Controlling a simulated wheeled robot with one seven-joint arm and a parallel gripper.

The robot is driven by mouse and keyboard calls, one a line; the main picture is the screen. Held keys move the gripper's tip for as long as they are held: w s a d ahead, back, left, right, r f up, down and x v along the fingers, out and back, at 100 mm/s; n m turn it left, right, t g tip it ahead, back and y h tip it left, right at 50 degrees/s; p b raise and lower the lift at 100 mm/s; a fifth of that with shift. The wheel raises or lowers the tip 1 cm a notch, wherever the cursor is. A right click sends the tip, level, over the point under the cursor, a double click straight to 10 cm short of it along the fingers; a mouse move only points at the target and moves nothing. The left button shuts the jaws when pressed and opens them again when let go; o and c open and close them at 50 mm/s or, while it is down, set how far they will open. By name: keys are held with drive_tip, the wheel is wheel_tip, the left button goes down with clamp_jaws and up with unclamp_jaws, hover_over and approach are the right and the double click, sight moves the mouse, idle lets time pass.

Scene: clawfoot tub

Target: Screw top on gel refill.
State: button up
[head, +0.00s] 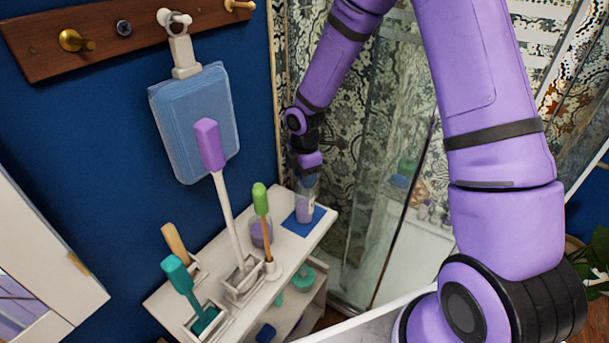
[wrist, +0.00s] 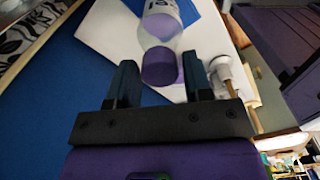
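The gel refill (head: 304,210) is a clear bottle with pale purple gel, standing on a blue mat at the right end of the white shelf. In the wrist view its labelled body (wrist: 160,22) shows beyond the fingertips. The purple top (wrist: 160,67) is between my fingertips at the bottle's near end. I cannot tell whether it only rests there or is threaded on. My gripper (wrist: 162,70) has a finger close on each side of the top; whether both press on it is unclear. In the head view my gripper (head: 307,172) is right over the bottle, hiding its upper end.
A second clear container with purple contents (head: 261,236) stands left of the bottle. Tall brushes with purple (head: 209,145), green (head: 260,198) and teal (head: 177,275) ends stand in holders on the shelf (head: 310,240). A glass shower panel (head: 408,190) is on the right.

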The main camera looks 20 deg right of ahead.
drive_tip(key=c, duration=0.5)
drive_tip(key=shift+c, duration=0.2)
drive_tip(key=m, duration=0.4)
drive_tip(key=shift+m, duration=0.4)
drive_tip(key=m, duration=1.2)
drive_tip(key=shift+m, duration=0.3)
drive_tip(key=m, duration=0.5)
drive_tip(key=shift+m, duration=0.3)
drive_tip(key=o, duration=0.8)
drive_tip(key=shift+o, duration=0.2)
